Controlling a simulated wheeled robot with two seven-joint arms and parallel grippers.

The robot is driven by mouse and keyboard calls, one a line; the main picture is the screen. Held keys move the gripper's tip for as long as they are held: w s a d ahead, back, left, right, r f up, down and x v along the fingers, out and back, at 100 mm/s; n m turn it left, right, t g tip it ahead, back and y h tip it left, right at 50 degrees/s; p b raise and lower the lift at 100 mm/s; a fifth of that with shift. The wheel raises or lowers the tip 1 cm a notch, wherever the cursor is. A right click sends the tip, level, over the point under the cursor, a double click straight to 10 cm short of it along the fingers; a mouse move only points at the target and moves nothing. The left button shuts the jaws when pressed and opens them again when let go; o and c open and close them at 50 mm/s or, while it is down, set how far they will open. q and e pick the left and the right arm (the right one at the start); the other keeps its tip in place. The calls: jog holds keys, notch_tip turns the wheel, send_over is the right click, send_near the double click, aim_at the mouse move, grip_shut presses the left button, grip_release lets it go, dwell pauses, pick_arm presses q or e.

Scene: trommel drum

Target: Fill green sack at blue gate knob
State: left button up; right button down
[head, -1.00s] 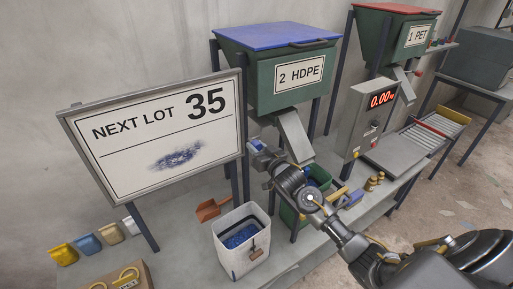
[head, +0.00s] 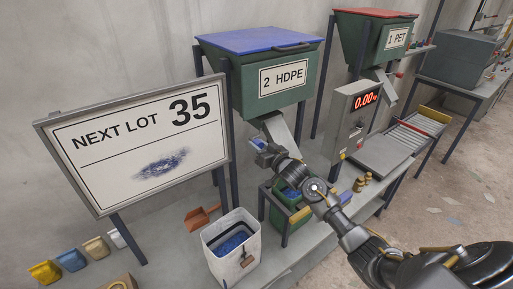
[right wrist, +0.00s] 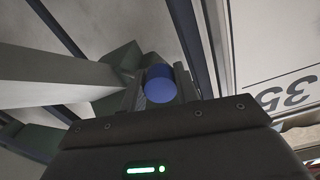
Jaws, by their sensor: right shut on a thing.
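The blue-lidded green hopper marked 2 HDPE (head: 275,85) has a grey sloping chute (head: 277,130) below it. My left gripper is not in view.
A white bin of blue flakes (head: 208,237) stands left of the sack. The NEXT LOT 35 board (head: 140,140) stands at left. A scale display (head: 365,100) reads 0.00 at right, with brass weights (head: 362,183) near it.

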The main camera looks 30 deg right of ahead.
jog(key=c, duration=1.1)
grip_release()
jog(key=shift+d, duration=0.35)
jog(key=shift+o, duration=0.2)
jog(key=shift+a, duration=0.1)
jog(key=shift+s+f, duration=0.1)
jog(key=shift+s, duration=0.35)
jog(key=s+d+b, duration=0.1)
jog(key=s+b, duration=0.2)
jog(key=s, duration=0.6)
jog(key=shift+s+d, duration=0.4)
